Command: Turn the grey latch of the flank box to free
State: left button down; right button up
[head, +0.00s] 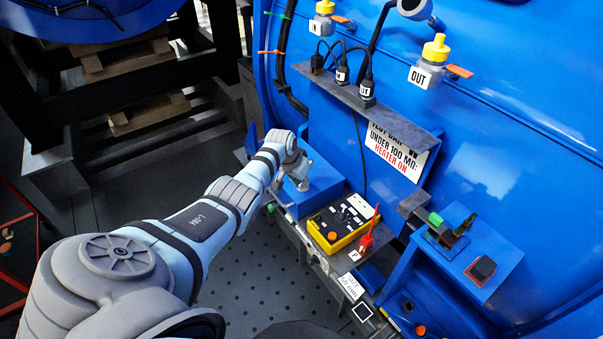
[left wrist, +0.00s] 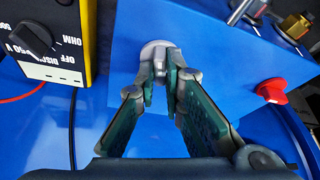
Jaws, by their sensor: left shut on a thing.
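The blue flank box (head: 322,187) stands on the narrow bench against the blue motor wall, and its blue face (left wrist: 215,65) fills the middle of the left wrist view. The grey latch (left wrist: 157,46) sits on that face as a rounded grey piece, partly hidden by my fingertips. My left gripper (left wrist: 162,80) is shut on the latch, one finger on each side of it. In the head view my left gripper (head: 297,175) is at the box's left side, and the latch is hard to make out there. My right gripper is not in view.
A yellow and black meter (head: 342,219) with a dial stands close beside the box; it also shows in the left wrist view (left wrist: 45,40). A red knob (left wrist: 272,91) and brass fittings (left wrist: 295,27) are at the right. Cables hang near a shelf (head: 365,105) above.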

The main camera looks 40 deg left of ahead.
pick_arm(q)
jog(key=n+y, duration=0.1)
jog(key=n, duration=0.1)
jog(key=shift+d+n+p, duration=0.1)
jog(key=shift+n+p, duration=0.3)
jog(key=n+y, duration=0.1)
jog(key=n, duration=0.1)
jog(key=shift+w+d+n+g, duration=0.1)
jog(key=shift+n+g, duration=0.2)
jog(key=shift+g, duration=0.1)
jog(key=shift+f+n+y+b, duration=0.1)
jog(key=shift+n+y+b, duration=0.25)
jog(key=shift+n, duration=0.55)
jog(key=n+g+b, duration=0.1)
jog(key=n, duration=0.1)
jog(key=shift+w+f+n+y+b, duration=0.1)
jog(key=shift+n+y+b, duration=0.2)
jog(key=shift+b, duration=0.1)
jog(key=shift+n+g+y+b, duration=0.35)
jog(key=shift+n+g+b, duration=0.05)
jog(key=shift+n+b, duration=0.8)
jog(key=shift+d+n+g+b, duration=0.1)
jog(key=shift+n+g+b, duration=0.3)
jog(key=shift+n+b, duration=0.65)
jog(key=c, duration=1.7)
grip_release()
jog(key=shift+r, duration=0.2)
